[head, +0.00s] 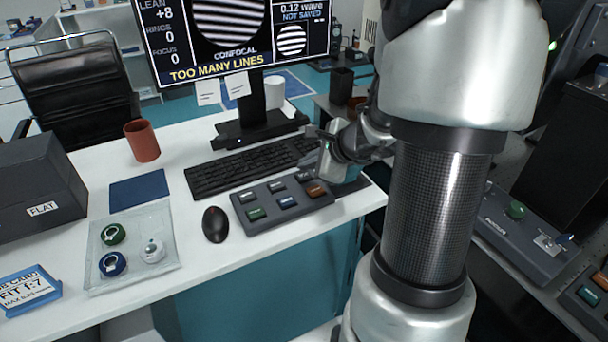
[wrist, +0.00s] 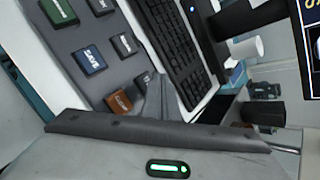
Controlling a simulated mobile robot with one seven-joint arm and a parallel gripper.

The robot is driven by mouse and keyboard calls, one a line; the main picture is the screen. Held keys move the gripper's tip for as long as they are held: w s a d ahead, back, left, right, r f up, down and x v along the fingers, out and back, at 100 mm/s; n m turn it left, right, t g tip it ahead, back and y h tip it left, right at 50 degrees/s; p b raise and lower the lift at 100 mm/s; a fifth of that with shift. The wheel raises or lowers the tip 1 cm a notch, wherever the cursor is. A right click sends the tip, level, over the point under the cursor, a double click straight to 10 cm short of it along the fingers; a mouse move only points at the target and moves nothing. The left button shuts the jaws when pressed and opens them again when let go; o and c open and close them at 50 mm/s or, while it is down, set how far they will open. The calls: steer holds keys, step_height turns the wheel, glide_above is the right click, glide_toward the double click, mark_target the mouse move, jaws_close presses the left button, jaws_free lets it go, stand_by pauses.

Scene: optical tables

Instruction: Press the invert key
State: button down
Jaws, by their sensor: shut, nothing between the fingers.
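The key pad (head: 262,222) is a dark grey box on the white desk, with two rows of keys. Its front row has a green key (head: 255,214), a blue key (head: 288,202) marked SAVE in the wrist view (wrist: 89,60), and an orange key (head: 316,190). The back row has grey keys, among them a middle one (wrist: 125,43). I cannot read which key is invert. My gripper (head: 324,165) is shut and empty at the pad's right end. In the wrist view its fingertips (wrist: 163,82) appear beside the right grey key (wrist: 145,78), partly covering it; contact cannot be told.
A keyboard (head: 240,170) lies behind the pad and a mouse (head: 215,224) to its left. The monitor (head: 230,40) reads TOO MANY LINES and NOT SAVED. A red-brown cup (head: 142,141), a blue mat (head: 140,188) and a clear tray (head: 160,215) are further left.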

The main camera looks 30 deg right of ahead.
mark_target(307, 178)
steer(key=shift+f, duration=0.15)
steer(key=shift+f, duration=0.3)
steer(key=shift+f, duration=0.4)
stand_by(1.1)
steer(key=shift+r+p, duration=0.45)
steer(key=shift+r, duration=0.4)
step_height(307, 178, up, 5)
steer(key=p, duration=0.4)
stand_by(0.6)
